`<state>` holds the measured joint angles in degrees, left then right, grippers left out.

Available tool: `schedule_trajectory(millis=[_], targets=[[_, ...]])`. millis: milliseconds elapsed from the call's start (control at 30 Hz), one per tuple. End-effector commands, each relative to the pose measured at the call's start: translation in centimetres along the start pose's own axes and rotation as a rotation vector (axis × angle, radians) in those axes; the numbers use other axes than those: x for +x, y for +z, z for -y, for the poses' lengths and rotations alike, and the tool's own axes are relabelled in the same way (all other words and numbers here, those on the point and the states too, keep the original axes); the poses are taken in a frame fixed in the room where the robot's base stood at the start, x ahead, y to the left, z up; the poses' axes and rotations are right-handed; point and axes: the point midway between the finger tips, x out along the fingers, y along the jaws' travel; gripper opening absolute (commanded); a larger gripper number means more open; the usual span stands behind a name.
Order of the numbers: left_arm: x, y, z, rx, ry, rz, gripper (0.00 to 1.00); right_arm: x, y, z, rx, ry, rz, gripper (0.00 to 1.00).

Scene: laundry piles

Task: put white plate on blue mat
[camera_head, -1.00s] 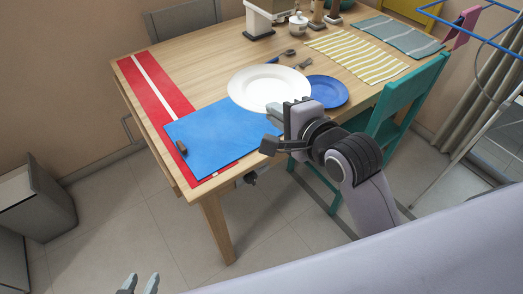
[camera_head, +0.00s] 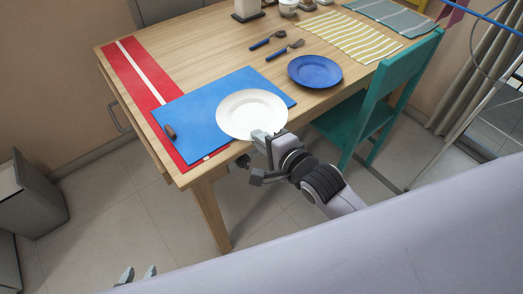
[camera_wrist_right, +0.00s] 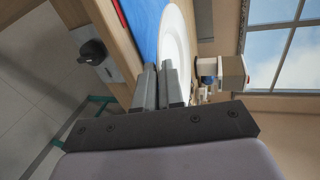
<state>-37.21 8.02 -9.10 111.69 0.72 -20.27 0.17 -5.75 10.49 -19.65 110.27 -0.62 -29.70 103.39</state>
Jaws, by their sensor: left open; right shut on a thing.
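The white plate (camera_head: 252,113) is over the right part of the blue mat (camera_head: 210,112), near the table's front edge; I cannot tell whether it rests on the mat. My right gripper (camera_head: 262,136) is shut on the plate's near rim. In the right wrist view, the plate (camera_wrist_right: 175,42) shows beyond the fingers (camera_wrist_right: 160,82), with the blue mat (camera_wrist_right: 145,22) beside it. My left gripper (camera_head: 137,273) is open and empty at the bottom of the head view, well away from the table.
The mat lies over a red runner (camera_head: 128,75) with a white stripe. A blue plate (camera_head: 315,71), cutlery (camera_head: 285,50) and a striped mat (camera_head: 360,37) lie to the right. A teal chair (camera_head: 385,95) stands at the table's edge.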

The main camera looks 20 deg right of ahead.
Motion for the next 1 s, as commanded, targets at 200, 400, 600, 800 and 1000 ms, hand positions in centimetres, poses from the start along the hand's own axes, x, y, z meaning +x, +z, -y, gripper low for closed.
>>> schedule_trajectory(millis=[200, 400, 600, 800, 1000], targets=[[0.5, 0.6, 0.0, 0.000, 0.000, 0.000, 0.43, 1.0, -0.2, -3.2, -0.002, 0.001, 0.000, 0.00], [0.5, 0.6, 0.0, 0.000, 0.000, 0.000, 0.43, 1.2, -0.3, -3.6, -0.002, -0.002, 0.001, 0.00], [0.5, 0.7, 0.0, 0.000, 0.000, 0.000, 0.43, 1.2, -0.3, -3.7, -0.001, -0.001, 0.001, 0.00], [0.6, 0.8, 0.0, 0.000, 0.001, 0.000, 0.43, 1.4, -0.3, -4.3, 0.000, -0.003, 0.000, 0.00], [0.6, 0.8, 0.0, 0.000, 0.001, 0.000, 0.43, 1.4, -0.3, -4.4, 0.000, 0.003, 0.000, 0.33]])
